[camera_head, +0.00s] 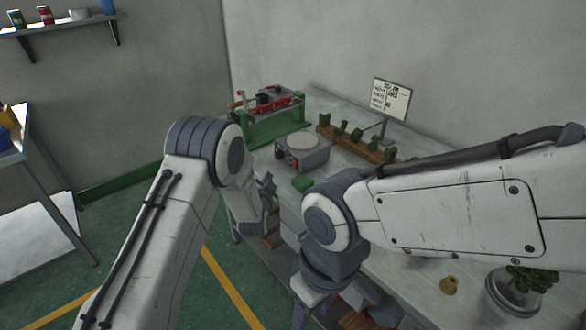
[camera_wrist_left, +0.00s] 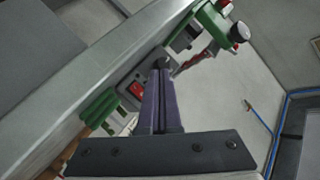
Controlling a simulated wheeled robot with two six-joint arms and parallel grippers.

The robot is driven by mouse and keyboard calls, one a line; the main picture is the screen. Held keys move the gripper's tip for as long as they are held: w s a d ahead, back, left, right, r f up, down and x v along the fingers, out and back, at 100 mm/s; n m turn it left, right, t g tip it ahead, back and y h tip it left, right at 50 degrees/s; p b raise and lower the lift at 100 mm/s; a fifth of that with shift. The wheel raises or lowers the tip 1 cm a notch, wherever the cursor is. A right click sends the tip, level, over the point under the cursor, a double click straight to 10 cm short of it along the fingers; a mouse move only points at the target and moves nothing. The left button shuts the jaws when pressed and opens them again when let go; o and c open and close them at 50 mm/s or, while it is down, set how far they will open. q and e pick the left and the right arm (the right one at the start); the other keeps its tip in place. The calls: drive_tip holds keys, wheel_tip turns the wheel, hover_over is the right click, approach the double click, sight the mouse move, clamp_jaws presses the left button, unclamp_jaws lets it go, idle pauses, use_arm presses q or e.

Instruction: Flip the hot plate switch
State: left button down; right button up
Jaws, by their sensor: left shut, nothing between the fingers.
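The hot plate (camera_head: 312,158) is a grey box with a pale round top, standing on the grey table. Its front has a red switch, which shows in the left wrist view (camera_wrist_left: 136,91) just left of my fingers. My left gripper (camera_head: 268,183) is in front of the hot plate, near the table's edge. In the left wrist view its dark fingers (camera_wrist_left: 161,64) are shut with nothing between them, and the tips are close to the switch panel; I cannot tell whether they touch. My right gripper (camera_head: 305,312) hangs low at the bottom, partly hidden by its wrist.
A wooden rack (camera_head: 365,149) with green pieces and a sign (camera_head: 391,100) are to the right.

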sight(286, 181)
use_arm(q)
drive_tip(key=w+d, duration=0.1)
drive_tip(key=w+d+b, duration=0.1)
drive_tip(key=d, duration=0.1)
drive_tip(key=w+d+f, duration=0.1)
drive_tip(key=shift+w+d, duration=0.15)
drive_tip(key=shift+d, duration=0.2)
drive_tip(key=shift+w+d+b, duration=0.45)
drive_tip(key=shift+d, duration=0.15)
idle(1.4)
drive_tip(key=shift+w+d+b, duration=0.25)
drive_tip(key=shift+d+b, duration=0.05)
drive_tip(key=shift+w+d, duration=0.2)
drive_tip(key=shift+d, duration=0.05)
idle(0.5)
idle(0.4)
drive_tip(key=shift+s+a, duration=0.45)
drive_tip(key=shift+a, duration=0.15)
drive_tip(key=shift+a, duration=0.1)
